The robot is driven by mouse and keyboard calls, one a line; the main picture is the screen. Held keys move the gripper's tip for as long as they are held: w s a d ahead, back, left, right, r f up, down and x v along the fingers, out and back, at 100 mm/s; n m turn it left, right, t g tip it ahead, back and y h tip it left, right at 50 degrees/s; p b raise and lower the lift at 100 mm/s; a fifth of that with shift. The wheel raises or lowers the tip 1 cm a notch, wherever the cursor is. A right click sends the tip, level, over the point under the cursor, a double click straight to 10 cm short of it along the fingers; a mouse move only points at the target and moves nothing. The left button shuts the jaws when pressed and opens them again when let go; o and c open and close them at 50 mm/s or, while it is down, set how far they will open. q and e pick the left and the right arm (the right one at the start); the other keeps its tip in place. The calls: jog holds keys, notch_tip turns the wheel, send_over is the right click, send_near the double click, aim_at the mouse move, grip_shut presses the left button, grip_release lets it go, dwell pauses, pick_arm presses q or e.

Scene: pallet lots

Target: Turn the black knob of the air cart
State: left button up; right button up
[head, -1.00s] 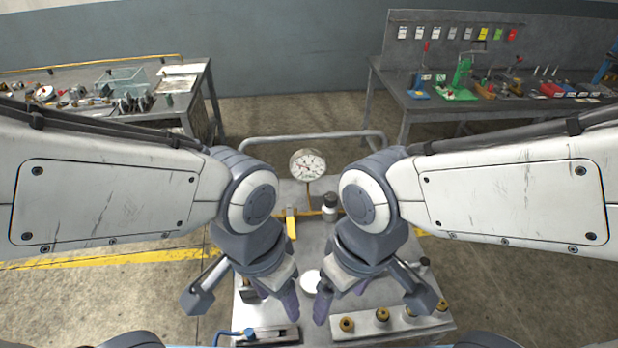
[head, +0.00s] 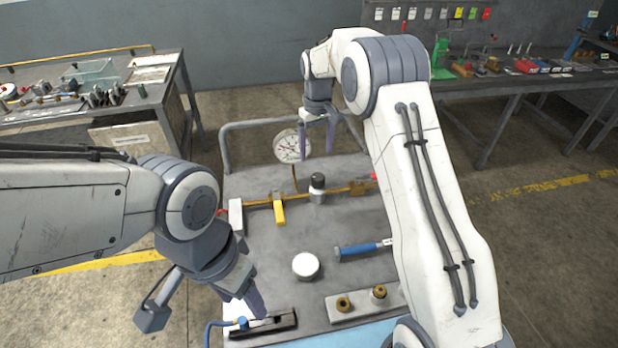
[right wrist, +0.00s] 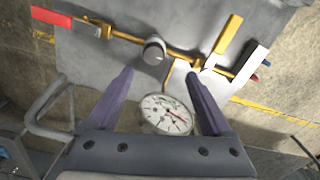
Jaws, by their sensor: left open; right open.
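The black knob (head: 317,181) tops a silver regulator body on the brass pipe of the grey air cart (head: 270,238). In the right wrist view the knob (right wrist: 154,47) shows just beyond the fingertips. My right gripper (head: 318,152) is open, pointing down above and behind the knob in the head view, and apart from it. In the right wrist view its fingers (right wrist: 160,76) stand apart with nothing gripped. My left gripper (head: 242,296) is open and empty, low over the cart's front left. The pressure gauge (head: 288,146) stands behind the knob, partly beside my right finger.
A yellow-handled valve (head: 279,210) sits left of the knob on the pipe. A white round cap (head: 305,265), a blue-handled tool (head: 362,248) and a block with brass fittings (head: 343,303) lie on the cart. Workbenches stand at back left (head: 150,106) and right (head: 510,84).

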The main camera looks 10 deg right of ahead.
aim_at(318, 176)
jog(key=f, duration=0.3)
jog(key=f+p, duration=0.1)
jog(key=f, duration=0.3)
jog(key=w+d+f+p, duration=0.1)
jog(key=f, duration=0.3)
jog(key=shift+f, duration=0.25)
grip_shut()
jog(key=shift+f+m, duration=0.1)
jog(key=shift+m, duration=0.4)
jog(key=shift+m+b, duration=0.35)
jog(key=shift+m, duration=0.15)
